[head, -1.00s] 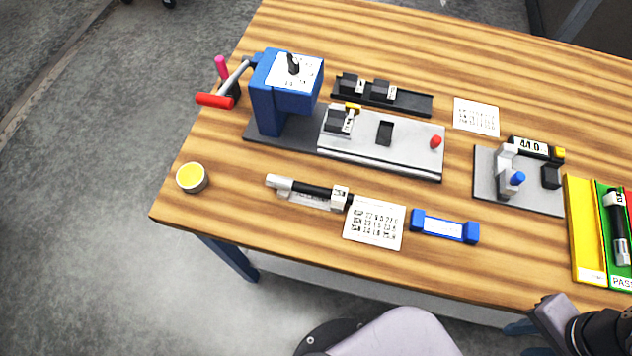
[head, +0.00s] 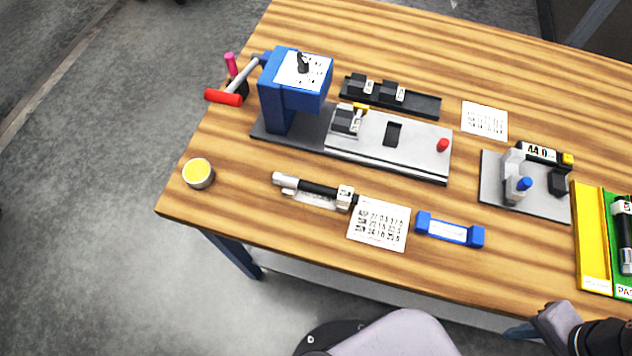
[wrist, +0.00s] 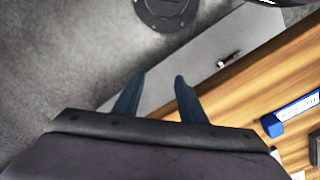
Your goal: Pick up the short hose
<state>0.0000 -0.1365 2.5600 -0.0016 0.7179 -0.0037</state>
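A short black hose with pale metal ends (head: 315,188) lies on the wooden table near its front edge, with a white tag near its right end. A similar black piece with pale ends (head: 626,235) lies in the green tray at the right edge, partly cut off. In the wrist view a small black-and-white piece (wrist: 229,59) lies on a grey surface beside the table; I cannot tell what it is. My gripper (wrist: 154,82) has its two blue fingers apart with nothing between them. It hangs off the table's front side. The head view does not show its fingers.
A blue crank press (head: 290,90) with a grey bed stands behind the hose. A printed card (head: 379,224) and a blue bar (head: 450,230) lie to its right, a yellow-topped cup (head: 198,174) to its left. A gauge stand (head: 495,190) and yellow tray (head: 591,240) are further right.

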